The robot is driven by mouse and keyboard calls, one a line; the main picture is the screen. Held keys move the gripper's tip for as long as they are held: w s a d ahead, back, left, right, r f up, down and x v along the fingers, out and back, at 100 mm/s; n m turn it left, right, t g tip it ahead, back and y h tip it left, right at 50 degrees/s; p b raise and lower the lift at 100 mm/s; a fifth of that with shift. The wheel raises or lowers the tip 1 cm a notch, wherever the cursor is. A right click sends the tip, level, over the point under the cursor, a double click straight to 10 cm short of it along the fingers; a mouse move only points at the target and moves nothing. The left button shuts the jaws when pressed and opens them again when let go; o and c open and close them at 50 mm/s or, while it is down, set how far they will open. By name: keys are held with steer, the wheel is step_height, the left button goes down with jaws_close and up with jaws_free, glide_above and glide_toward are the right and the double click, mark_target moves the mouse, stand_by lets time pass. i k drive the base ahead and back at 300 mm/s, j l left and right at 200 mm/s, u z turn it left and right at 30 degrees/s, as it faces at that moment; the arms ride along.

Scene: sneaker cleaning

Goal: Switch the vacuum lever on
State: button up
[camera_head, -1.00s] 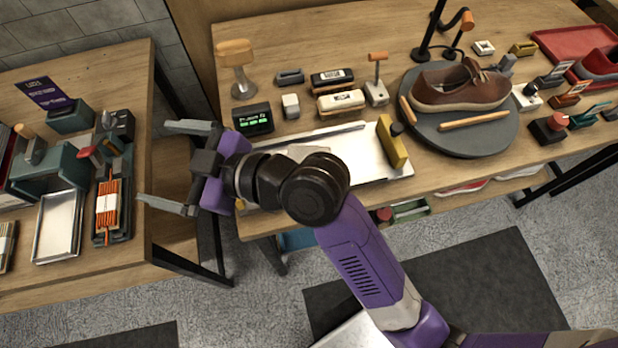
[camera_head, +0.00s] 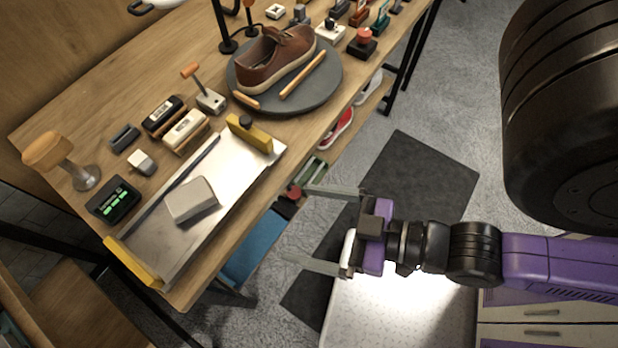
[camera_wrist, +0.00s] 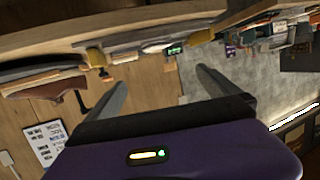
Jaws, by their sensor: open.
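A small lever (camera_head: 208,97) with an orange handle stands tilted on a pale grey base on the wooden workbench (camera_head: 100,100), beside the round turntable, in the head view. Which control is the vacuum's cannot be told for sure; no label is readable. My gripper (camera_head: 300,225) is open and empty, off the bench's front edge and well apart from the lever. Its two spread fingers also show in the wrist view (camera_wrist: 162,78), with nothing between them.
A brown shoe (camera_head: 275,60) rests on the grey turntable (camera_head: 300,95). A metal tray (camera_head: 160,235) with yellow ends holds a grey block (camera_head: 191,200). Brushes, a green-lit display (camera_head: 113,202) and a mushroom-shaped stand (camera_head: 60,155) crowd the bench. Dark floor mats lie below.

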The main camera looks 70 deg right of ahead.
mark_target(189, 71)
steer(key=i+j, duration=0.1)
steer(key=j, duration=0.25)
steer(key=i+j, duration=0.15)
steer(key=j, duration=0.2)
steer(key=i+j+z, duration=0.1)
steer(key=j, duration=0.25)
steer(key=i+j, duration=0.1)
steer(key=j, duration=0.25)
steer(key=i+j, duration=0.15)
steer(key=j, duration=0.2)
